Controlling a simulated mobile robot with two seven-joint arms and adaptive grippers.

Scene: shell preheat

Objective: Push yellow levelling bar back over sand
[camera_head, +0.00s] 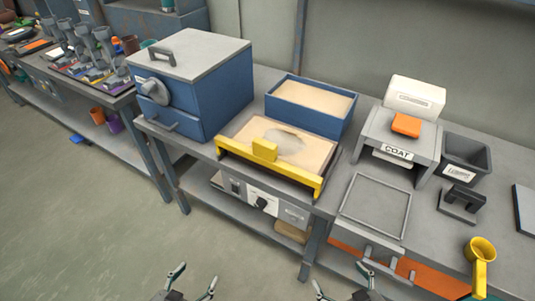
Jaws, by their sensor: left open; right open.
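The yellow levelling bar (300,177) lies across the near edge of a shallow tray of sand (312,149), with a raised block near its left part. The sand is pale, with a greyish uneven patch in its middle. My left gripper (191,281) is open and empty at the bottom of the view, over the floor in front of the bench. My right gripper (344,283) is open and empty at the bottom, right of the left one. Both are well apart from the bar.
A blue box (190,85) with a grey lid stands left of the tray. A blue sand bin (312,104) stands behind it. A grey stand labelled COAT (397,152), a square frame (376,205) and a yellow cup (481,250) are to the right. The floor in front is clear.

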